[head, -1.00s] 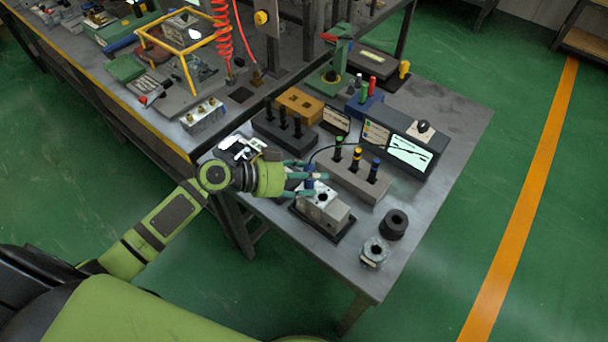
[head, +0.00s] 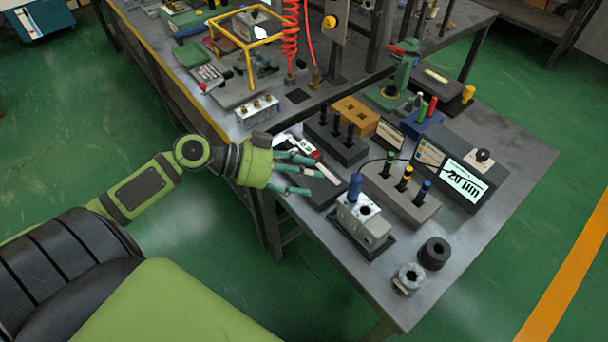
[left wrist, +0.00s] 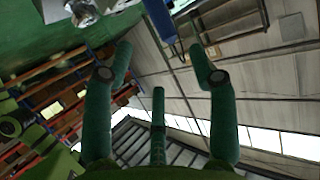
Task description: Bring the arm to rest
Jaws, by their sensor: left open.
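My left gripper (head: 312,175) is open with its teal fingers spread and nothing between them. It is above the table's near left edge, to the left of the metal valve block (head: 367,225) and apart from it. The block sits on a dark base. A blue-handled plug (head: 355,186) stands upright in the top of the block. In the left wrist view the gripper's open fingers (left wrist: 160,75) frame empty space. The blue handle (left wrist: 160,18) and part of the metal block (left wrist: 92,8) show at the top edge there. My right gripper is not in view.
A gauge rack (head: 402,200) and a display unit (head: 462,178) reading 20 um stand behind the block. A black ring (head: 434,254) and a metal ring part (head: 408,279) lie to its right. A dark pin rack (head: 337,141) is beyond my gripper.

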